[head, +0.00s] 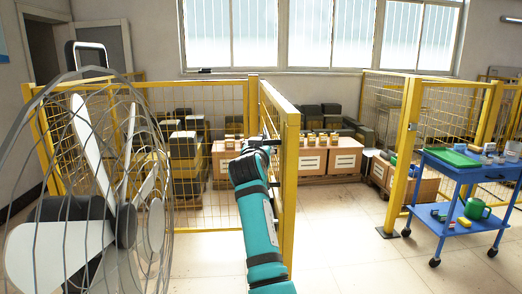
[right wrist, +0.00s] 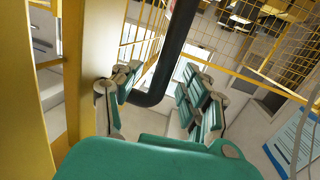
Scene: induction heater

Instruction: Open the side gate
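The yellow-framed mesh side gate (head: 291,200) stands in the middle of the head view, its panel angled toward me. An open gap lies between it and the yellow post to the right. My teal right arm reaches up from below, its end at the gate's near edge beside a black handle (head: 273,142); the fingertips are hidden there. In the right wrist view, the bent black handle (right wrist: 170,55) passes between the two teal fingers of my right gripper (right wrist: 160,93). The fingers are apart, with space visible beside the handle. My left gripper is not in view.
A large wire-caged fan (head: 100,200) fills the left foreground. A blue cart (head: 466,170) with a green tray stands at right, near the yellow post (head: 403,165). Boxes (head: 345,156) stand behind the fence. Floor in the gap is clear.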

